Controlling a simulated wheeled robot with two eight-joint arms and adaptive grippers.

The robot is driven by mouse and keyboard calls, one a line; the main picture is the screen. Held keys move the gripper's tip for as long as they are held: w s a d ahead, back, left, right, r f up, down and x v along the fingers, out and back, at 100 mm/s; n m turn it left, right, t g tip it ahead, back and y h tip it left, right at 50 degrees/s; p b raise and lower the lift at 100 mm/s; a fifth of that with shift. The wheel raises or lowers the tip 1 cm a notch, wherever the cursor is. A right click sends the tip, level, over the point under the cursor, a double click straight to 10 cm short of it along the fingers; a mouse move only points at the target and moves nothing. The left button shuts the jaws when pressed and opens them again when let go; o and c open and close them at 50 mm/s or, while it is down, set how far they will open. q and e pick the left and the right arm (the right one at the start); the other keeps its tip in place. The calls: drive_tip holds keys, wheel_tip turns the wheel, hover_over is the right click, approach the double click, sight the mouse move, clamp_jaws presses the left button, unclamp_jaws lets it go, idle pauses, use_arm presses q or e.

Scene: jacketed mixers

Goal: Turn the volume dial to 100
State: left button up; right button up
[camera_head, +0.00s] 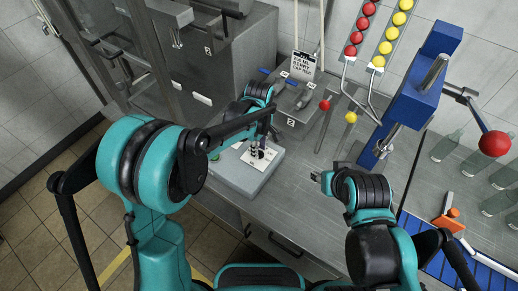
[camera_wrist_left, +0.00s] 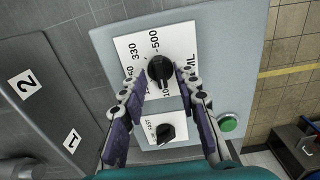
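The volume dial (camera_wrist_left: 160,68) is a black knob on a white plate marked 500, 330 and ML, with lower numbers partly hidden by my fingers. Its exact setting is hard to read. My left gripper (camera_wrist_left: 161,82) is open, with one finger on each side of the dial and a visible gap to the knob. In the head view my left gripper (camera_head: 258,148) is above the grey control box (camera_head: 232,177) and hides much of the dial. My right gripper (camera_head: 320,178) is over the metal counter, away from the box; its finger opening is unclear.
A second black knob (camera_wrist_left: 165,132) and a green button (camera_wrist_left: 229,123) sit near the dial. A sign (camera_head: 303,66) reads about 250 ML, berry, red cap. Red and yellow ball chutes (camera_head: 357,35), a blue press (camera_head: 420,90) and glass bottles (camera_head: 447,146) stand at right.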

use_arm(q)
wheel_tip(320, 180, up, 11)
idle(0.3)
idle(0.4)
drive_tip(key=s+a+f+m+t+b, duration=0.1)
drive_tip(key=s+a+m+t+b, duration=0.1)
drive_tip(key=s+a+m+t, duration=0.5)
drive_tip(key=s+a+m, duration=0.4)
drive_tip(key=s+a, duration=0.6)
drive_tip(key=shift+a+f, duration=0.3)
drive_tip(key=shift+f, duration=0.1)
idle(0.7)
